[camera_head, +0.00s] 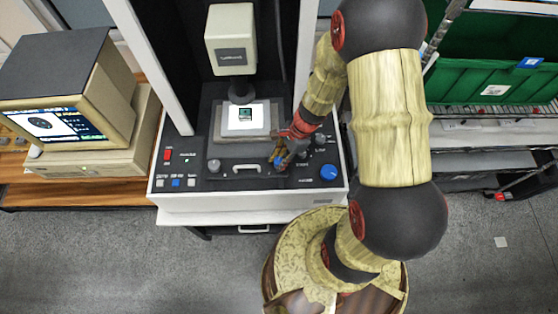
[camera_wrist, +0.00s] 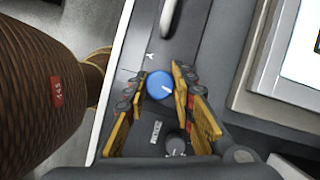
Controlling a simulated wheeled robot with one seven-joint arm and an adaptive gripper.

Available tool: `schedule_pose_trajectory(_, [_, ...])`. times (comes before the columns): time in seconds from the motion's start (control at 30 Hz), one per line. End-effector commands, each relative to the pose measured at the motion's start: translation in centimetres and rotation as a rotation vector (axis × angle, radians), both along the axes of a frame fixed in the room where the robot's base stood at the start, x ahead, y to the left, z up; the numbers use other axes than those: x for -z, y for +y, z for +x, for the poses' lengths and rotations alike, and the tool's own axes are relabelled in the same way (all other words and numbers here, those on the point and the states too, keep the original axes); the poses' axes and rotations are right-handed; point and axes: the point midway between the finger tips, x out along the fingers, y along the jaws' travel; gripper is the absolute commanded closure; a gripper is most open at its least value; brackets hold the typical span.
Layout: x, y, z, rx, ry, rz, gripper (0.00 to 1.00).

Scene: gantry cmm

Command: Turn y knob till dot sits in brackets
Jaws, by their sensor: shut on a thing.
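The blue y knob (camera_wrist: 160,85) sits between the two fingers of my gripper (camera_wrist: 162,88) in the wrist view, with a pale pointer mark on its top. A letter Y is printed on the dark panel beside it. My gripper (camera_head: 280,160) is shut on this knob, at the right of the handle in the head view. The monitor (camera_head: 52,120) at the left shows a dark round picture on a blue screen. The dot and brackets are too small to make out.
A larger blue knob (camera_head: 329,172) is at the panel's right front, and a grey knob (camera_head: 213,165) at its left. A white handle (camera_head: 247,168) lies between. The stage (camera_head: 223,128) with a lit plate is behind, under the measuring head (camera_head: 231,40). A green crate (camera_head: 497,75) stands at right.

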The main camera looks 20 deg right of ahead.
Motion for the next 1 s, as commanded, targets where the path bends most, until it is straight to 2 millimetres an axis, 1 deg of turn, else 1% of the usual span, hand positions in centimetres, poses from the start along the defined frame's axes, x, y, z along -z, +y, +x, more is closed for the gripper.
schedule_pose_trajectory(0.1, [0.01, 0.01, -0.01, 0.052, 0.000, 0.000, 1.00])
schedule_pose_trajectory(0.3, [0.00, 0.00, 0.01, 0.101, 0.000, 0.000, 1.00])
schedule_pose_trajectory(0.8, [-0.02, 0.04, -0.01, 0.116, 0.000, 0.001, 1.00])
schedule_pose_trajectory(0.83, [-0.01, 0.05, -0.01, 0.116, 0.000, 0.001, 0.73])
schedule_pose_trajectory(1.0, [-0.02, 0.04, -0.01, 0.115, 0.000, 0.001, 0.64])
